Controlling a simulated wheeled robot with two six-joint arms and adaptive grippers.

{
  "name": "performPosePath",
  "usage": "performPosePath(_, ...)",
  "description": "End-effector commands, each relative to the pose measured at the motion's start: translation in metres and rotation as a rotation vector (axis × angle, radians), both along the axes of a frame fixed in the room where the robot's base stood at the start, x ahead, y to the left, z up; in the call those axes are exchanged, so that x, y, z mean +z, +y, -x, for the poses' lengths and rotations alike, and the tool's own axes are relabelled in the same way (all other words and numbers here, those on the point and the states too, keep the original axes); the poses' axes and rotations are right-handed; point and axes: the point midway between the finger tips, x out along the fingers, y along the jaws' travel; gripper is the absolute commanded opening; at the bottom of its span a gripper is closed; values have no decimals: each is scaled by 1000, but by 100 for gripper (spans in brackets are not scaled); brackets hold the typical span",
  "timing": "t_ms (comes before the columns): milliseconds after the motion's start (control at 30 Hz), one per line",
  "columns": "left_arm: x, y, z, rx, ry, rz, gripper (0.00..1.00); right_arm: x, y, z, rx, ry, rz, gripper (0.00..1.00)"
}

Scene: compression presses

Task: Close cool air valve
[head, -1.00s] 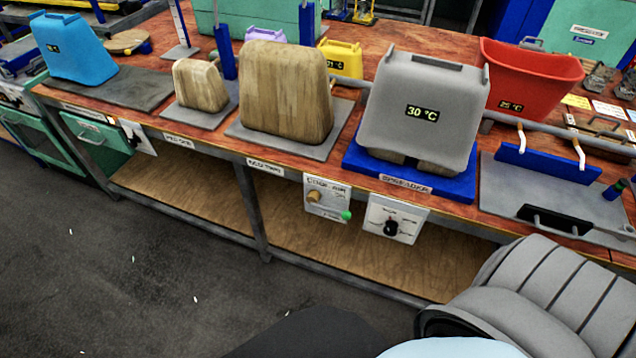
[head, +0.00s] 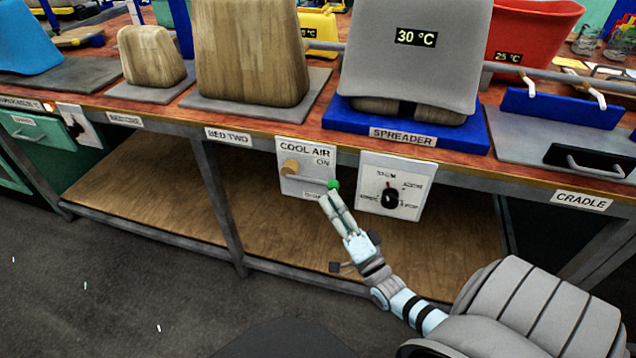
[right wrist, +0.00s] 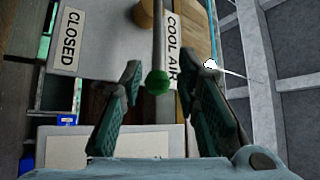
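The cool air valve is a white panel (head: 305,155) under the bench front, with a tan round hub (head: 290,167) and a thin lever ending in a green ball (head: 333,184). The lever points right, roughly level, below the word ON. A lower label is partly covered in the head view; a CLOSED label (right wrist: 70,40) shows in the right wrist view. My right gripper (head: 329,200) reaches up to the green ball. In the right wrist view my gripper (right wrist: 165,78) is open, with the green ball (right wrist: 157,83) between its fingers, gaps visible on both sides. My left gripper is out of view.
A white dial panel (head: 396,186) with a black knob is close right of the valve. The bench edge and the SPREADER block (head: 405,125) are above. A wooden lower shelf (head: 150,190) lies below, with bench legs (head: 217,205). Floor in front is clear.

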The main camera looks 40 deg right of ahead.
Motion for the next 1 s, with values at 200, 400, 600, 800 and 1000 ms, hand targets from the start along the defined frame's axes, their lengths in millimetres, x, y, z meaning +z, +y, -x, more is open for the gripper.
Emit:
performPosePath(200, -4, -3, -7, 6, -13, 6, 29, 17, -4, -41, 0, -1, 2, 30)
performPosePath(400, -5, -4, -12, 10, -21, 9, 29, 25, -5, -61, 0, 3, 2, 30)
performPosePath(600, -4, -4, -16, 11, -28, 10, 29, 26, -6, -64, 0, 4, 2, 30)
performPosePath(800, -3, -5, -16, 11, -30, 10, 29, 26, -5, -63, -1, 4, 3, 14)
performPosePath(1000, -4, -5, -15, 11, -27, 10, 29, 26, -5, -63, 0, 4, 2, 0)
